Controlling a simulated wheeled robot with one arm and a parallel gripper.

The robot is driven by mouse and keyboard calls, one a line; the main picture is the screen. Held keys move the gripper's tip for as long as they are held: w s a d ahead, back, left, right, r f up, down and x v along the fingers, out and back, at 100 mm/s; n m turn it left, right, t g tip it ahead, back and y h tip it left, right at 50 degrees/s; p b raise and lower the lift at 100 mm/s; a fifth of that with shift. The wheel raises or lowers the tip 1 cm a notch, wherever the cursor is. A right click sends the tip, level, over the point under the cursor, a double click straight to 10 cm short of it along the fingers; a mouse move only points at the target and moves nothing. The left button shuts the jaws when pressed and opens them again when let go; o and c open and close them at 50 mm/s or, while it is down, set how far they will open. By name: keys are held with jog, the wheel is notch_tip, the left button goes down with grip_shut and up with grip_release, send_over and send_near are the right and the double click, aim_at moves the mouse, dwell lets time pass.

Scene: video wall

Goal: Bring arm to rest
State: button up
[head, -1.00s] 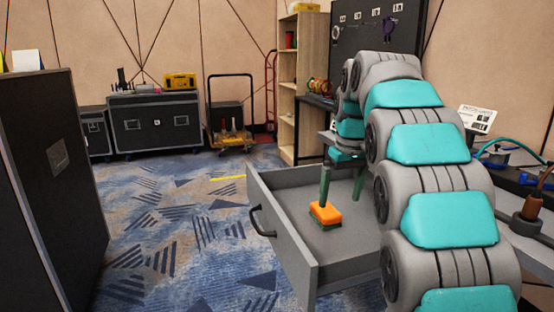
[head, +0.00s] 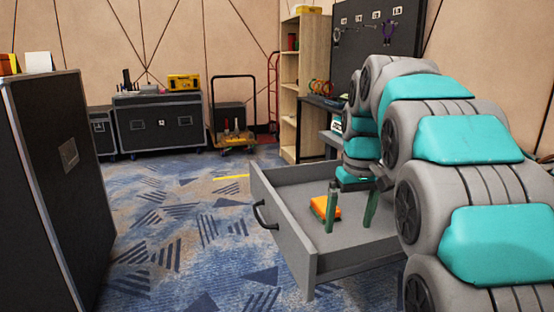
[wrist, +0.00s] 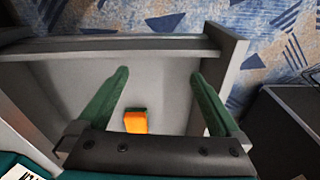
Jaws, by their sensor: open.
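My gripper (head: 350,208) is open, with its two green fingers spread and pointing down over the open grey drawer (head: 285,232). An orange block with a dark green underside (head: 322,207) lies on the drawer floor, partly hidden behind one finger in the head view. In the wrist view my gripper (wrist: 157,85) holds nothing, and the orange block (wrist: 135,121) lies apart from both fingers, nearer the left one. My grey and teal arm fills the right side of the head view.
A tall black case (head: 55,180) stands at the left. Black road cases (head: 158,122), a cart (head: 234,138) and a wooden shelf (head: 303,90) stand at the back. Patterned carpet (head: 180,220) is clear between the black case and the drawer.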

jog(key=s+f+m+g, duration=0.1)
jog(key=s+f, duration=0.4)
jog(key=s, duration=0.6)
jog(key=s+f+g+p, duration=0.1)
jog(key=s+f, duration=0.4)
jog(key=s, duration=0.7)
jog(key=s+f+m+p, duration=0.1)
jog(key=s+f, duration=0.4)
jog(key=s, duration=0.6)
jog(key=shift+s+a+m+g, duration=0.3)
jog(key=shift+s+g, duration=0.05)
jog(key=shift+g, duration=0.05)
jog(key=shift+f, duration=0.1)
